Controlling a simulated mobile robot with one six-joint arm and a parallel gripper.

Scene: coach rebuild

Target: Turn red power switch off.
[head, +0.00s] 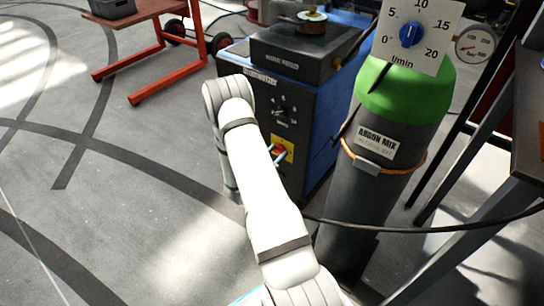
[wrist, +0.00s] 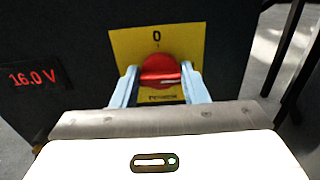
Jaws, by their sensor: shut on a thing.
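The red power switch (wrist: 160,66) is a round knob with a raised bar on a yellow plate (wrist: 190,42). In the wrist view the bar lies about level, and a black 0 stands above the knob. My gripper (wrist: 160,78) is shut on the bar, with one pale blue finger on each side. In the head view the red switch (head: 278,149) shows small on the yellow plate (head: 289,143), on the front of the dark and blue welding machine (head: 262,112). My arm hides part of that front.
A dark grey gas cylinder (head: 372,205) with a green top stands close right of the machine. A black cable runs past it, and a dark metal frame stands farther right. A red trolley (head: 150,50) is at the back left. The floor on the left is clear.

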